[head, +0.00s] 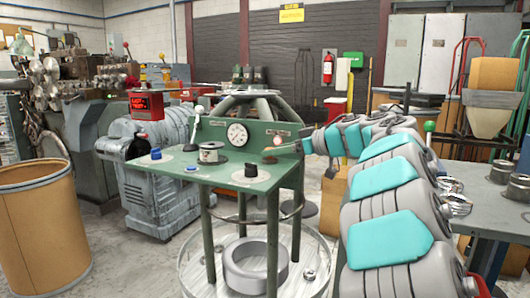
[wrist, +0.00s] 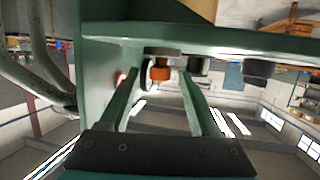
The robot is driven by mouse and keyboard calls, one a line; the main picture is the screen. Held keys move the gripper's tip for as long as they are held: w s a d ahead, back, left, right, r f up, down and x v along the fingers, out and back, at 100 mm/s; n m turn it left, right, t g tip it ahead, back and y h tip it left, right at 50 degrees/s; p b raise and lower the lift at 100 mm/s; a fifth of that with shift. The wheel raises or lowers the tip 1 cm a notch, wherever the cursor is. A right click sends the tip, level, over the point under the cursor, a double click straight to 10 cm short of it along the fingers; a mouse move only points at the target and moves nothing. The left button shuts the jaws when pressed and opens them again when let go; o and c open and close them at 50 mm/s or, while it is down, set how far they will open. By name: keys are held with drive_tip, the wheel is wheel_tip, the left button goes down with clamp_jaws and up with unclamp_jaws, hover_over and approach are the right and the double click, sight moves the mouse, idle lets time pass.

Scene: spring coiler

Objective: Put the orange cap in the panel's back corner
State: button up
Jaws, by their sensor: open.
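The orange cap (wrist: 160,70) sits by a grey round disc (wrist: 162,52) on the green panel in the wrist view, which looks turned over. My gripper (wrist: 158,84) is open, with one green finger on each side of the cap's line; I cannot tell whether either touches it. In the head view my gripper (head: 284,148) is low over the right back part of the green panel (head: 215,180), near its upright back plate. The cap is too small to make out surely there.
On the panel stand a spool (head: 208,153), a blue cap (head: 156,153), another blue piece (head: 191,168) and a black cap (head: 251,170). The upright back plate (head: 215,130) carries a gauge (head: 238,134). Bare panel shows between the pieces at the front.

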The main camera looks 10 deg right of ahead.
drive_tip(key=v, duration=0.6)
